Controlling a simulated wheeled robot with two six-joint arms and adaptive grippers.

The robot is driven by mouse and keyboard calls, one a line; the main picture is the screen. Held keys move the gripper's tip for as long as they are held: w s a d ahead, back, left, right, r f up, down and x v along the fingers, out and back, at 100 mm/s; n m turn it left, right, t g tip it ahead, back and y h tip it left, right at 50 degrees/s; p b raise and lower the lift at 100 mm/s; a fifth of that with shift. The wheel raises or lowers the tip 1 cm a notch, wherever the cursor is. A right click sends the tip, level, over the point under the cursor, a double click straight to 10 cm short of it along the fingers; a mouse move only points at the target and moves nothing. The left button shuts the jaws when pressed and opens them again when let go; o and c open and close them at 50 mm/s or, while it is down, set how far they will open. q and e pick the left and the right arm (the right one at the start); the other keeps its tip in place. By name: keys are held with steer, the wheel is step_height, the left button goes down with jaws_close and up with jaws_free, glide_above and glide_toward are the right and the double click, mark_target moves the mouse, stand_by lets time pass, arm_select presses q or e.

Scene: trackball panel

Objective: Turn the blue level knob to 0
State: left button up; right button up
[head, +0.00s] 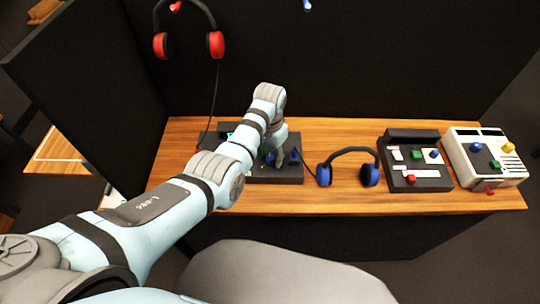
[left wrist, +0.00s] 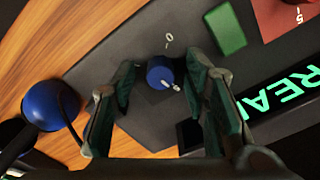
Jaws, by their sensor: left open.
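The blue level knob (left wrist: 160,72) stands on the dark panel (left wrist: 130,30) in the left wrist view. White marks show on its lower-right side, and a printed 0 lies just above it. My left gripper (left wrist: 163,68) is open, with one finger on each side of the knob. I cannot tell whether either finger touches it. In the head view my left gripper (head: 275,148) is over the dark panel (head: 285,175), and my arm hides much of the panel. My right gripper is in neither view.
A green block (left wrist: 225,28), a red square marked 5 (left wrist: 292,14) and a display with green letters (left wrist: 290,95) are close to the knob. Blue headphones (head: 350,152), another dark panel (head: 432,180) and a white device (head: 490,170) are to the right. Red headphones (head: 160,45) hang behind.

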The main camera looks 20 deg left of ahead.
arm_select(q)
steer(key=shift+c, duration=0.2)
steer(key=shift+r, duration=0.1)
jaws_close()
